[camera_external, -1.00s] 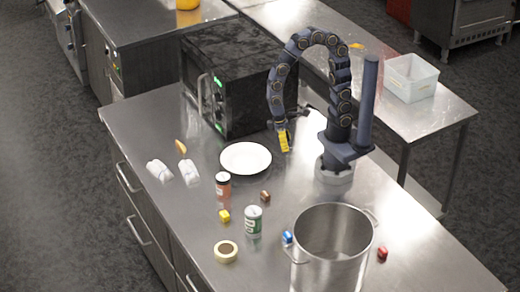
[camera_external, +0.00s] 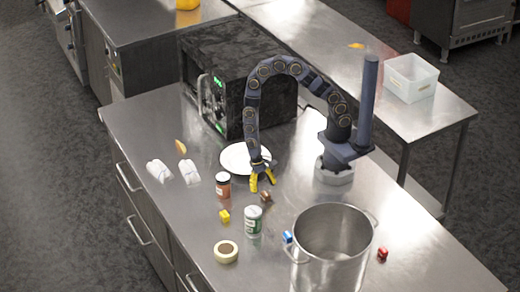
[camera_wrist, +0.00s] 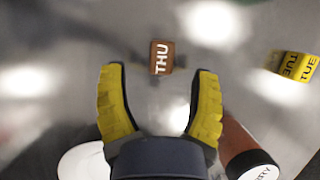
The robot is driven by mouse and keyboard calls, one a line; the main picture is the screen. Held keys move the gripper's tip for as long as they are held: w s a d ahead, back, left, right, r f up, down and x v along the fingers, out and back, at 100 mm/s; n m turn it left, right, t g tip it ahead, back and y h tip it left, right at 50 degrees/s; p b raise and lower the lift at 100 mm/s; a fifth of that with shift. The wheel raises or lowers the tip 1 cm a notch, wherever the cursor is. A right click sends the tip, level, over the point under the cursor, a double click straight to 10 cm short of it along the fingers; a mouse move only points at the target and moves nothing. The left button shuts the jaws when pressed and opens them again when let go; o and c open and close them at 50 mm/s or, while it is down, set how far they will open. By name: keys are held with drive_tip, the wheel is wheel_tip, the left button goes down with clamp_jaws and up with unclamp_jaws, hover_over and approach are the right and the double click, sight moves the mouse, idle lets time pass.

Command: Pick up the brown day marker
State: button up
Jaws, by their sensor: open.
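The brown day marker (camera_external: 265,197) is a small cube on the steel counter, to the right of the red-brown jar. In the wrist view the brown marker (camera_wrist: 161,57) shows "THU" on its face and lies ahead of the fingertips, between their lines. My gripper (camera_external: 262,186) is open and empty, with yellow fingers pointing down just above and beside the marker. In the wrist view my gripper (camera_wrist: 158,72) has its fingers spread wide, and the marker is not between the pads.
A red-brown jar (camera_external: 223,186) stands close left of my gripper, and a green-and-white can (camera_external: 253,221) stands in front. A yellow day marker (camera_external: 224,215), a blue marker (camera_external: 287,237) and a large pot (camera_external: 333,235) are nearby. A white plate (camera_external: 233,158) lies behind.

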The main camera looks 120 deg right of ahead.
sight(265, 194)
drive_tip(key=x, duration=0.3)
drive_tip(key=shift+a+f, duration=0.25)
clamp_jaws()
drive_tip(key=shift+r, duration=0.1)
